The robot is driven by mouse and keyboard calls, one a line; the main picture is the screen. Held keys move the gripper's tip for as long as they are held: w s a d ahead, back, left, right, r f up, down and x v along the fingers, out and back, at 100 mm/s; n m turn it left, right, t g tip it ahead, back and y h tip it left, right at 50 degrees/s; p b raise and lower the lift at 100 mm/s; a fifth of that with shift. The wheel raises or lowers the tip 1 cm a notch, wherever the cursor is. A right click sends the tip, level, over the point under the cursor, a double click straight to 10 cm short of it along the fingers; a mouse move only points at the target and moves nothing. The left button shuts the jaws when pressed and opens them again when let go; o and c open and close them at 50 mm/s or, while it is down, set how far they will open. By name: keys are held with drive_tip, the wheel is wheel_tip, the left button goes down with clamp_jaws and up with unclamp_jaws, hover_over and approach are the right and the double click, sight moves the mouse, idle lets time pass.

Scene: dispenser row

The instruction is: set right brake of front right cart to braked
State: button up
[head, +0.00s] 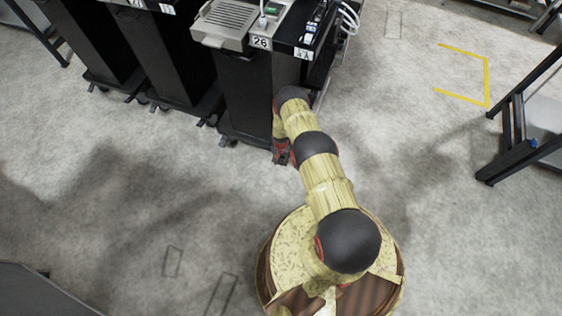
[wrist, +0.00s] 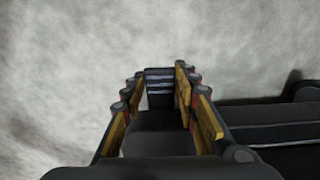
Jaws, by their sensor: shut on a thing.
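The front right cart (head: 243,88) is a tall dark column with a label reading 26, and it stands at the top middle of the head view. My gripper (head: 282,152) is low at the cart's right front foot, partly covered by my arm. In the wrist view my gripper (wrist: 162,76) points forward with yellow-sided fingers. A small dark piece with pale stripes, which looks like the right brake (wrist: 160,88), sits between its fingertips, and the jaws are shut on it. Whether the brake is up or down cannot be told.
More dark carts (head: 165,55) stand in a row to the left. A dark-framed table (head: 520,135) stands at the right, near a yellow floor marking (head: 487,80). A dark cart base bar (wrist: 270,122) runs along the right in the wrist view. The floor between is clear.

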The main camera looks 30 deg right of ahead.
clamp_jaws()
